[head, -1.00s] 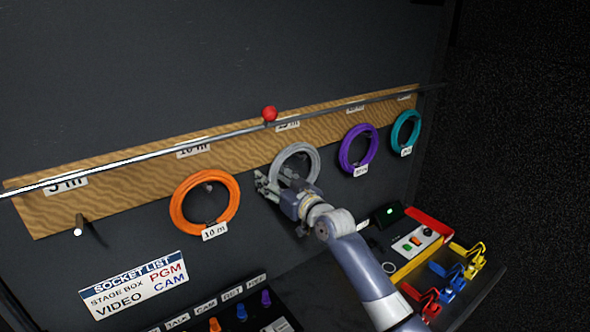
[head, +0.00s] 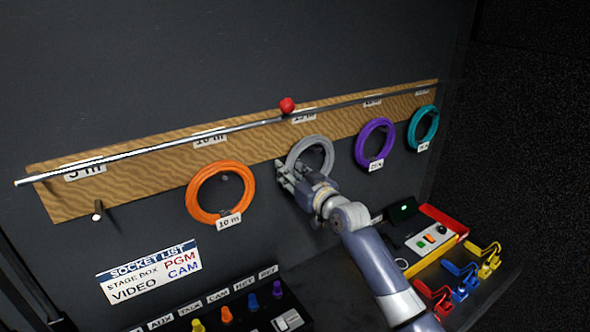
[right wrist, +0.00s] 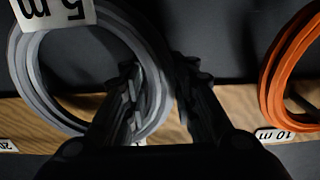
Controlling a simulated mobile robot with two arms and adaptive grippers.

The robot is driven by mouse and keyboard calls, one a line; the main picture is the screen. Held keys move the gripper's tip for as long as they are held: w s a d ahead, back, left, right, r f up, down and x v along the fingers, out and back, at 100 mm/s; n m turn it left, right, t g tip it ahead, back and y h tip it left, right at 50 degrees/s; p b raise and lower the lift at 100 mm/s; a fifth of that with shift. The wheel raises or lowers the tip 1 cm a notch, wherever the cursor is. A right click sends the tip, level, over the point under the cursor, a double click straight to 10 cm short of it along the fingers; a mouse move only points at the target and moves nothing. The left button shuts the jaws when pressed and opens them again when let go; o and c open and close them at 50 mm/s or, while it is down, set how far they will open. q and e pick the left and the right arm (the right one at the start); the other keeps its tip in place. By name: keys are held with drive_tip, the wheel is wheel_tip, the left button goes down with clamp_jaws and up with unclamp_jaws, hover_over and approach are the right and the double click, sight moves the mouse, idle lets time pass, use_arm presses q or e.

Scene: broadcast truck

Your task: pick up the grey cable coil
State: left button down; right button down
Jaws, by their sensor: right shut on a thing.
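The grey cable coil (head: 313,139) hangs on the wooden board under a partly hidden length label, between the orange and purple coils. My right gripper (head: 286,174) is at its lower left edge. In the right wrist view the grey coil (right wrist: 27,72) carries a white "5 m" tag, and the two dark fingers (right wrist: 158,78) are shut on one side of its ring. The peg behind the coil is hidden. My left gripper is not in view.
An orange coil (head: 193,196) hangs to the left, purple (head: 389,143) and teal (head: 434,126) coils to the right. A bare peg (head: 98,212) is at far left. A thin rail (head: 200,138) with a red ball (head: 287,105) crosses the board. Coloured connectors and a control box sit below.

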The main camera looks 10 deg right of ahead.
sight(290, 161)
drive_tip(key=shift+r+b, duration=0.4)
drive_tip(key=shift+r, duration=0.4)
drive_tip(key=shift+s+a+r+b, duration=0.1)
drive_tip(key=shift+r+b, duration=0.2)
drive_tip(key=shift+r, duration=0.15)
drive_tip(key=shift+s+a+r+b, duration=0.1)
drive_tip(key=shift+r+b, duration=0.15)
drive_tip(key=shift+r, duration=0.2)
drive_tip(key=s+a+b, duration=0.2)
drive_tip(key=s, duration=0.5)
drive_tip(key=s+a+r+b, duration=0.1)
drive_tip(key=s+b, duration=0.1)
drive_tip(key=s, duration=0.6)
drive_tip(key=shift+a+r, duration=0.3)
drive_tip(key=shift+a, duration=0.1)
